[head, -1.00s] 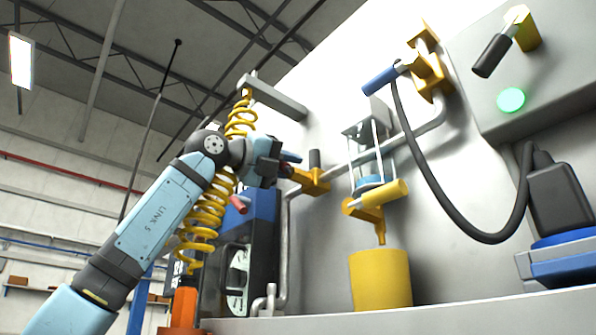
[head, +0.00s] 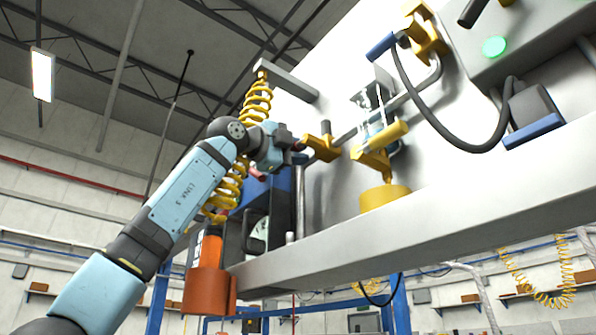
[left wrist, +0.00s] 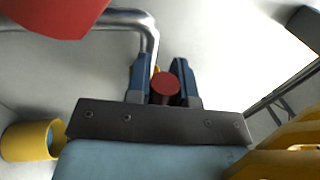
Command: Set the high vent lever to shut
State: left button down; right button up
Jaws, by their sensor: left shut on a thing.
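A yellow valve body (head: 322,149) sits on a grey pipe on the wall in the head view, with a short dark stub standing up from it. My left gripper (head: 296,146) is at its left side. In the left wrist view my left gripper (left wrist: 161,80) has its two blue fingers shut on a dark lever with a round red end (left wrist: 166,84), which I take to be the vent lever. A little yellow shows behind it, by the pipe's bend. The gripper hides most of the lever in the head view. My right gripper is out of view.
A yellow coiled hose (head: 257,103) hangs close behind my left arm. Right of the valve are a yellow-handled fitting (head: 380,140), a yellow cup (head: 384,197) and a black cable (head: 440,138). A grey ledge (head: 420,235) runs below. A large red thing (left wrist: 55,14) is close to the wrist camera.

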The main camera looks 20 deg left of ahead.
pick_arm(q)
jog(key=shift+f, duration=0.1)
jog(key=shift+n, duration=0.3)
jog(key=c, duration=1)
grip_release()
